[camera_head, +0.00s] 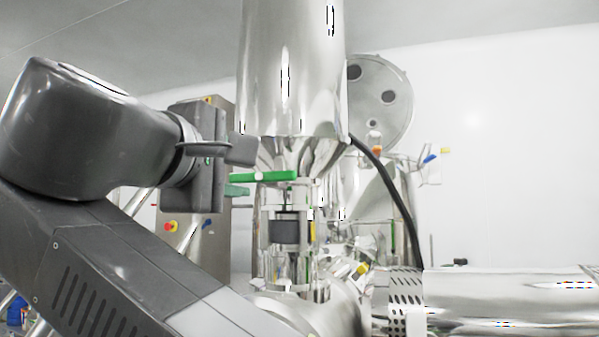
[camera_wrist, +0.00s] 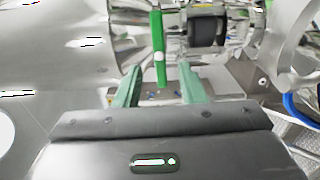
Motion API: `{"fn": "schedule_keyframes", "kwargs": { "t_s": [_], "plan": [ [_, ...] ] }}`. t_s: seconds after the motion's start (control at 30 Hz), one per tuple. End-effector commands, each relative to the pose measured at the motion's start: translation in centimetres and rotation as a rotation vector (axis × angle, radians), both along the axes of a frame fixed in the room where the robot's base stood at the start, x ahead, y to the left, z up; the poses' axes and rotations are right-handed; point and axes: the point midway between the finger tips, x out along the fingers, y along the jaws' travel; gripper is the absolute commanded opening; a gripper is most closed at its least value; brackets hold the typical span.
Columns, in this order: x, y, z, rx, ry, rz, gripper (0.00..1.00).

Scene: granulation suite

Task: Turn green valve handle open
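The green valve handle (camera_head: 265,176) is a flat bar lying roughly level below the large steel vessel, above a dark valve body (camera_head: 285,230). In the wrist view the handle (camera_wrist: 157,40) stands upright in the picture, with a pale round spot near its lower end. My gripper (camera_wrist: 160,67) is open, its two green fingers on either side of the handle's near end. A gap shows on both sides, and I see no clear contact. In the head view my gripper (camera_head: 238,190) is just left of the handle; one green finger shows slightly below it.
The steel vessel (camera_head: 290,70) hangs directly above the handle. A black hose (camera_head: 385,175) curves down to its right. A horizontal steel cylinder (camera_head: 510,300) lies at lower right. A cabinet with a red-and-yellow button (camera_head: 171,226) stands behind my arm.

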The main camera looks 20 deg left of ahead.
Motion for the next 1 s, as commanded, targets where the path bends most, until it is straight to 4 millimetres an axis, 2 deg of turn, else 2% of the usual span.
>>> {"fn": "schedule_keyframes", "kwargs": {
  "t_s": [0.2, 0.4, 0.6, 0.9, 1.0],
  "plan": [
    [2.5, -0.4, 0.1, 0.0, 0.001, -0.005, 0.36],
    [4.2, -0.4, 0.0, -0.001, 0.001, -0.003, 0.36],
    [4.9, -0.4, 0.0, 0.0, 0.0, -0.001, 0.36],
    [5.0, -0.4, 0.0, 0.0, 0.0, 0.0, 0.36],
    [5.0, -0.4, 0.0, 0.0, 0.0, 0.0, 0.17]
  ]
}}
